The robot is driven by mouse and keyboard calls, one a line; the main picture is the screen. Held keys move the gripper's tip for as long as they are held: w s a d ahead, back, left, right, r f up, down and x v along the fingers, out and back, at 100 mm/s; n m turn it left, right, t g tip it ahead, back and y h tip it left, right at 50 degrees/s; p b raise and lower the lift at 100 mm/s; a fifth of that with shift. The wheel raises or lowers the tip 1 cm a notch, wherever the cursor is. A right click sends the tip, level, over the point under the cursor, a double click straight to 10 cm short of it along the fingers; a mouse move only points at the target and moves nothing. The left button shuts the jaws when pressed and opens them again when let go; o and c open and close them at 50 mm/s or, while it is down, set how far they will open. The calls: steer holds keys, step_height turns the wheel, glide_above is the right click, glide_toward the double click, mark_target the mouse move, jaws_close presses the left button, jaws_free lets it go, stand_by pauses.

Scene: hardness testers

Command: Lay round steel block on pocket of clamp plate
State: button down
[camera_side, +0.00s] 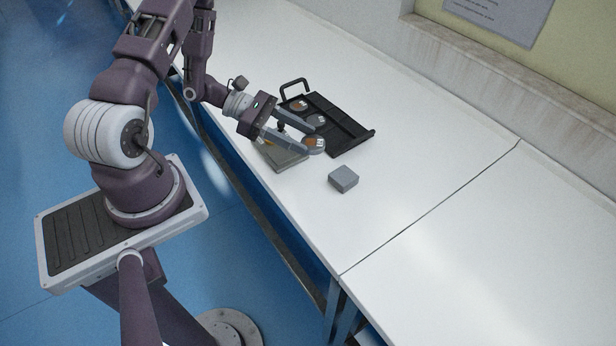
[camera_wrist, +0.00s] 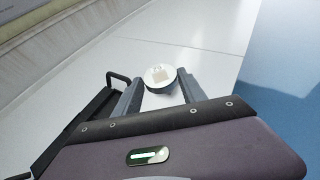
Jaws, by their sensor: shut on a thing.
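In the wrist view the block (camera_wrist: 160,77) sits between the two fingertips. It appears held above the table, just right of a flat grey plate (camera_side: 291,163), which I take for the clamp plate. My gripper and arm cover part of this plate, and I cannot make out its pocket. The plate does not show clearly in the wrist view.
A black tray (camera_side: 354,132) with a handle lies behind the gripper, with other round blocks (camera_side: 298,105) in it. It also shows at the left in the wrist view (camera_wrist: 88,112). A small grey square block (camera_side: 343,179) lies in front. The white table (camera_side: 440,150) is clear to the right.

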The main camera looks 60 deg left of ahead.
mark_target(295, 178)
steer(key=shift+m+g+h, duration=0.3)
steer(key=shift+m+g, duration=0.1)
steer(key=f, duration=0.3)
steer(key=s+f, duration=0.1)
steer(key=f, duration=0.6)
steer(key=shift+s+d, duration=0.3)
steer(key=shift+s, duration=0.1)
